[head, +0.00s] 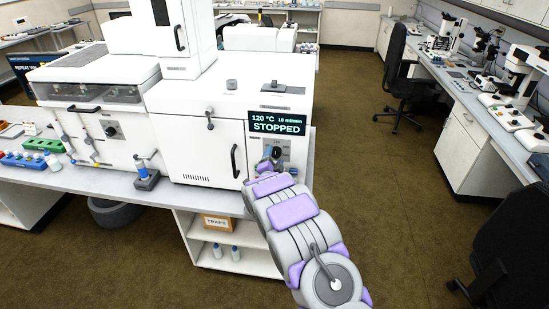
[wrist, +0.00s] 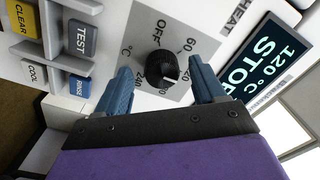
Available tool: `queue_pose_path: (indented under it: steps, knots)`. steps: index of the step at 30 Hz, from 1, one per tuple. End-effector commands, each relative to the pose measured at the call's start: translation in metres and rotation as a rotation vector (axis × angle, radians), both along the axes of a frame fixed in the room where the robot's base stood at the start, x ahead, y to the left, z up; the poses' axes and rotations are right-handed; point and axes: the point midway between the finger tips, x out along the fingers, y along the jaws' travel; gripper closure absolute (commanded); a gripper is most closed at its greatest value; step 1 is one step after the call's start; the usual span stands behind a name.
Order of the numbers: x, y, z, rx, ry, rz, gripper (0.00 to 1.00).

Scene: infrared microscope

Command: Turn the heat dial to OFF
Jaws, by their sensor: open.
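The heat dial (wrist: 161,66) is a black round knob on a grey scale plate marked OFF at the top of the wrist view, then 60 and higher numbers. A pale mark shows on the knob's lower right, away from OFF. My gripper (wrist: 160,85) is open, with one blue finger on each side of the knob and visible gaps between; I cannot tell how deep the fingertips reach. In the head view the dial (head: 277,152) is on the white instrument's front, below the display, and my gripper (head: 267,165) is in front of it, partly hiding the plate.
The display (head: 277,123) reads 120 °C and STOPPED. CLEAR, TEST (wrist: 82,38), COOL and RINSE buttons lie left of the dial in the wrist view. A door handle (head: 235,161) stands left of my gripper.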

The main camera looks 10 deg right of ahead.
Motion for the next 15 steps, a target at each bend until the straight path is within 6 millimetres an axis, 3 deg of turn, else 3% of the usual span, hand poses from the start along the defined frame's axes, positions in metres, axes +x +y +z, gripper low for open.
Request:
queue_pose_path:
  steps: [6,15]
  knots:
    - [0.0122,-0.0046,0.0,0.0,0.001,0.0,0.31]
    - [0.014,-0.0049,0.0006,-0.001,0.002,0.0,0.31]
